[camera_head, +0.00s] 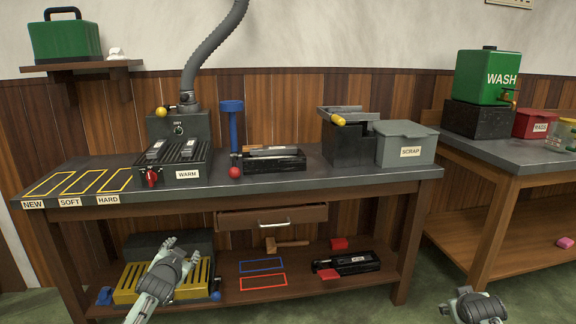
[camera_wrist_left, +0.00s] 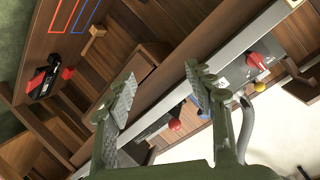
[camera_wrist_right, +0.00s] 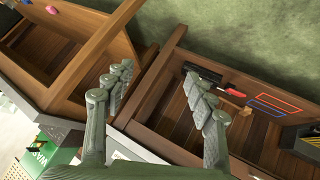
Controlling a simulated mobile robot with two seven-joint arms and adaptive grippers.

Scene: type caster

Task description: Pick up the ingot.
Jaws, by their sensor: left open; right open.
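Two small grey metal bars, which look like ingots, lie on the ribbed top of the heater marked WARM in the head view: a left one (camera_head: 156,148) and a right one (camera_head: 188,149). My left gripper (camera_head: 182,252) is open and empty, low in front of the bench and well below the bars. It also shows open in the left wrist view (camera_wrist_left: 162,80), with nothing between its fingers. My right gripper (camera_head: 462,300) is low at the right, far from the heater. The right wrist view (camera_wrist_right: 158,75) shows it open and empty.
The heater (camera_head: 187,173) has a red knob (camera_head: 151,178) at its front. A blue post (camera_head: 233,120) and a black mould (camera_head: 275,164) stand right of it, then a grey SCRAP bin (camera_head: 405,145). The bench's front edge (camera_head: 330,182) and drawer (camera_head: 272,216) lie above my left gripper.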

